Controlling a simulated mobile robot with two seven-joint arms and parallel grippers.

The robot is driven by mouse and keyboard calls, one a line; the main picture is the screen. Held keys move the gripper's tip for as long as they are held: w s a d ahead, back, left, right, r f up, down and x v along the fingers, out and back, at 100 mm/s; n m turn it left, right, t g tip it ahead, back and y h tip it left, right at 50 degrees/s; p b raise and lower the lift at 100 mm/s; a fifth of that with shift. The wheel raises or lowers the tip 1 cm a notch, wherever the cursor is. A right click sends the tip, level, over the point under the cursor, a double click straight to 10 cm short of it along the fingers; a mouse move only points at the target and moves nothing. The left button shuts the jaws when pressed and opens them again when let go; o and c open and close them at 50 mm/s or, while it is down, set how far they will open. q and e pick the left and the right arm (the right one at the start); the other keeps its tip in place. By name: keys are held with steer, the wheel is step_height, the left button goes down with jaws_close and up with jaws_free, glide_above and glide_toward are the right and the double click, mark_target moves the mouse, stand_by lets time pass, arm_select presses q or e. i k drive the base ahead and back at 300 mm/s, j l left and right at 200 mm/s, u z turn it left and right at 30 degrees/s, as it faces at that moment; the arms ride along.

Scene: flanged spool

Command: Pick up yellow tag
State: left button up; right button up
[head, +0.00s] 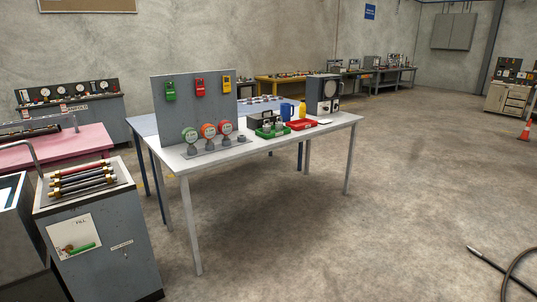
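The yellow tag (227,84) hangs on the right part of an upright grey panel (187,112). A red tag (200,87) and a green tag (170,91) hang to its left on the same panel. The panel stands at the back left of a white table (268,150). Neither of my grippers is in view, and nothing touches the yellow tag.
Three round-headed pieces (208,131) stand in front of the panel. Green and red trays (301,125), a blue jug (287,110) and a yellow bottle (302,110) are to the right. A grey cabinet (105,245) stands front left. Floor right of the table is clear; a hose (490,263) lies bottom right.

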mark_target(227, 86)
steer(key=i+z, duration=0.45)
steer(key=i, duration=1.45)
steer(key=i+u, duration=0.15)
steer(key=i, duration=0.35)
steer(key=i+u, duration=0.2)
steer(key=i, duration=0.3)
steer(key=i+l+u, duration=0.15)
steer(key=i, duration=0.3)
steer(key=i+l+u, duration=0.15)
steer(key=i, duration=0.35)
steer(key=l, duration=0.1)
